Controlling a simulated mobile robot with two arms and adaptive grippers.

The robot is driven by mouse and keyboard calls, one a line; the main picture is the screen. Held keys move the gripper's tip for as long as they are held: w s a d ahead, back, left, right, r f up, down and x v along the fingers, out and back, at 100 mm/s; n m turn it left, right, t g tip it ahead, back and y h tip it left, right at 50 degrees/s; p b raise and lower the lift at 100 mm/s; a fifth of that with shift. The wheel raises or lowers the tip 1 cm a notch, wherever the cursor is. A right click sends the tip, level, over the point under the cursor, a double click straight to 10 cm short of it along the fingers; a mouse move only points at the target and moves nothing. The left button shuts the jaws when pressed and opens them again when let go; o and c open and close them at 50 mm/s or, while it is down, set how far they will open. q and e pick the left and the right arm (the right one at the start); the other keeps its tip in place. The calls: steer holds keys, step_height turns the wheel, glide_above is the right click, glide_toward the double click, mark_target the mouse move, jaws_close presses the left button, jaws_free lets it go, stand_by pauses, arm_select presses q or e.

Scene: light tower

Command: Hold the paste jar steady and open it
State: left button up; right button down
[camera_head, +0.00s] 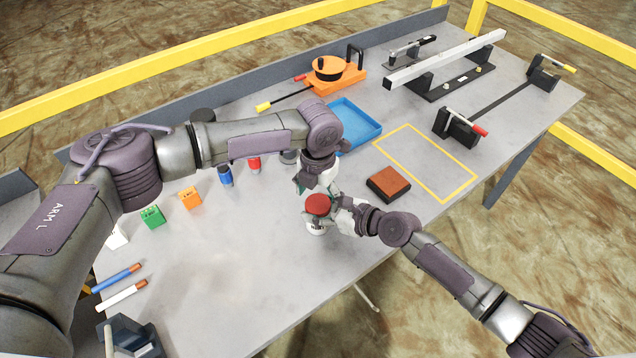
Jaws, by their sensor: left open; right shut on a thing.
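The paste jar (316,227) is a small white jar with a red lid (317,205). It stands upright near the front edge of the grey table, and the lid is on top of it. My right gripper (331,213) comes in from the right and is shut on the jar's side. My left gripper (313,190) hangs just behind and above the lid, pointing down, and is open. Its fingers partly overlap a white thing behind it. The exact finger contact on the jar is small and partly hidden.
A brown block (388,184) lies right of the jar beside a yellow taped rectangle (425,163). A blue tray (354,122) is behind. Small blue (225,175) and red (254,163) items, orange (189,197) and green (152,216) blocks stand left.

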arm_select(q)
steer(key=shift+f, duration=0.9)
steer(key=c, duration=1.2)
steer(key=n, duration=0.3)
arm_select(e)
steer(key=shift+f, duration=0.1)
arm_select(q)
steer(key=o, duration=1.3)
steer(key=shift+r, duration=0.1)
